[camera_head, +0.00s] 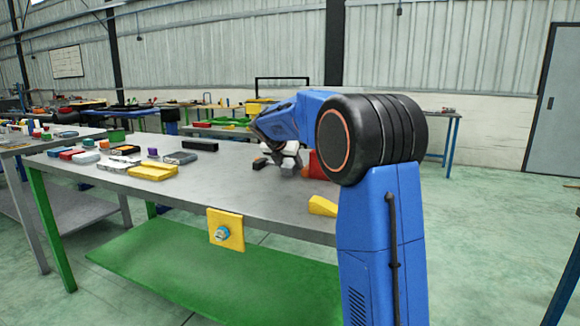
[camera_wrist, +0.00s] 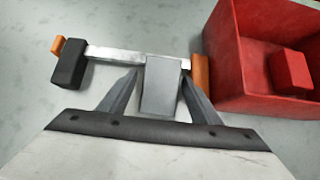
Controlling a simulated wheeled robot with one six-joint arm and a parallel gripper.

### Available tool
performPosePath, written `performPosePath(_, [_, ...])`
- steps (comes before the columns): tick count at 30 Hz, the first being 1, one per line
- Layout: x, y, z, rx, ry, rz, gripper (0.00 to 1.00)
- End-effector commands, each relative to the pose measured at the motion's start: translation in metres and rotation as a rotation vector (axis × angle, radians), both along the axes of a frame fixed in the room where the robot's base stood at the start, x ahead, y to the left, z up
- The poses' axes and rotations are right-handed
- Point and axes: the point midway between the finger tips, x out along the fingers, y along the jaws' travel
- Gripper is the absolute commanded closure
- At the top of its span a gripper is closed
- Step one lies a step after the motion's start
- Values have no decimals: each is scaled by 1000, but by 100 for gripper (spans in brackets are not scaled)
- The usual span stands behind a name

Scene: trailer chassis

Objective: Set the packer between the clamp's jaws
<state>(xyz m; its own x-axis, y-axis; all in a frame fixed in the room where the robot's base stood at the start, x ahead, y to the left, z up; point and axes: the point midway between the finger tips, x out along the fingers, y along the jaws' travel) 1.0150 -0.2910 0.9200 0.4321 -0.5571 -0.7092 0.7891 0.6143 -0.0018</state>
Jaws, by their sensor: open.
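The clamp lies on the grey tabletop in the wrist view, with a pale metal bar (camera_wrist: 112,55), a black jaw (camera_wrist: 70,66) at the left and a grey block (camera_wrist: 162,88), apparently its other jaw, at the right. Orange pieces sit at both ends. The span between black jaw and grey block looks empty. My gripper (camera_wrist: 160,75) is open, its fingers on either side of the grey block; contact cannot be told. A red block (camera_wrist: 291,71), possibly the packer, lies inside a red bin (camera_wrist: 228,45). In the head view my gripper (camera_head: 283,163) is partly hidden by my arm.
The table (camera_head: 215,178) carries several small parts and trays at its left end. A yellow wedge (camera_head: 322,206) lies near the front edge at the right. A yellow plate (camera_head: 226,229) with a blue knob hangs on the front edge. The table's middle is clear.

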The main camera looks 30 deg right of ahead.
Motion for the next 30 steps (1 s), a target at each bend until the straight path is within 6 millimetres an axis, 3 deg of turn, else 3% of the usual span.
performPosePath(18, [-42, 55, 71, -1, -4, 3, 42])
performPosePath(30, [-52, 67, 86, -1, -3, 1, 42])
